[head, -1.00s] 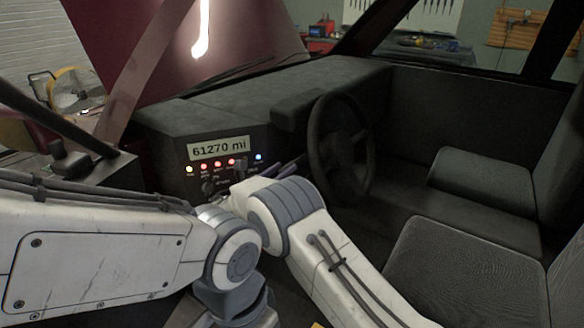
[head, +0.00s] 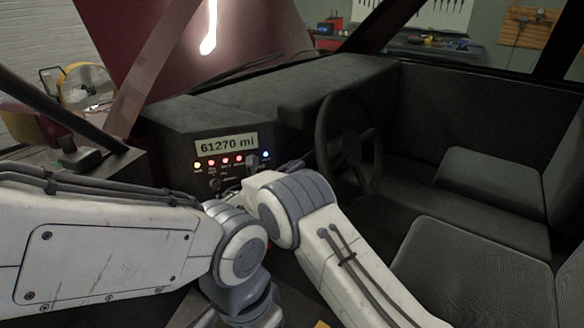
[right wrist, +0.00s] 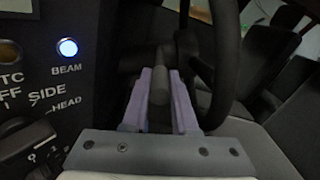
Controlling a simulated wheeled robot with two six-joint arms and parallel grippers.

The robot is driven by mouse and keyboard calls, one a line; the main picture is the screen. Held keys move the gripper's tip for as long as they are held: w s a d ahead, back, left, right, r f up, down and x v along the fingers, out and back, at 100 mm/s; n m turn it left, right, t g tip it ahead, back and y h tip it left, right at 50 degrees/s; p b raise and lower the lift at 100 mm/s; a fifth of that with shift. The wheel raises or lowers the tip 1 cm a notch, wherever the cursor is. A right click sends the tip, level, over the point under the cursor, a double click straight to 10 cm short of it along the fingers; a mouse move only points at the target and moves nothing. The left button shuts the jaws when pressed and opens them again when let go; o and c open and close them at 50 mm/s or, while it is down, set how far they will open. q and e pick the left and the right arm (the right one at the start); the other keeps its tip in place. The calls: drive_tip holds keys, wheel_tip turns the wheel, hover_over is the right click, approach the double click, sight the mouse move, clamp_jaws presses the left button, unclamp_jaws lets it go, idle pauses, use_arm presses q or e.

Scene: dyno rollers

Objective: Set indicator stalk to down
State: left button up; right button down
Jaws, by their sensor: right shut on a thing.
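My right gripper (right wrist: 160,100) fills the middle of the right wrist view, its two pale purple fingers shut on the dark indicator stalk (right wrist: 161,62). The stalk lies between the fingers, beside the steering wheel (right wrist: 225,60). The stalk's exact position is unclear. My left arm shows at the left of the head view, but its gripper does not.
The dash panel (head: 180,150) has a mileage display (head: 226,145), several lit lamps and knobs. A large knob (right wrist: 28,145) and a blue lamp (right wrist: 67,47) are close left of the right gripper. Grey seats (head: 455,270) stand at the right.

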idle(0.9)
drive_tip(key=f+t+b, duration=0.1)
drive_tip(key=f+b, duration=0.1)
drive_tip(key=b, duration=0.1)
drive_tip(key=f+t+h+b, duration=0.1)
drive_tip(key=f+b, duration=0.1)
drive_tip(key=b, duration=0.2)
drive_tip(key=shift+w+d+f+h, duration=0.1)
drive_tip(key=shift+w+f+h, duration=0.1)
drive_tip(key=shift+h, duration=0.1)
drive_tip(key=shift+t+b, duration=0.4)
drive_tip(key=shift+b, duration=0.25)
drive_tip(key=c, duration=0.7)
unclamp_jaws()
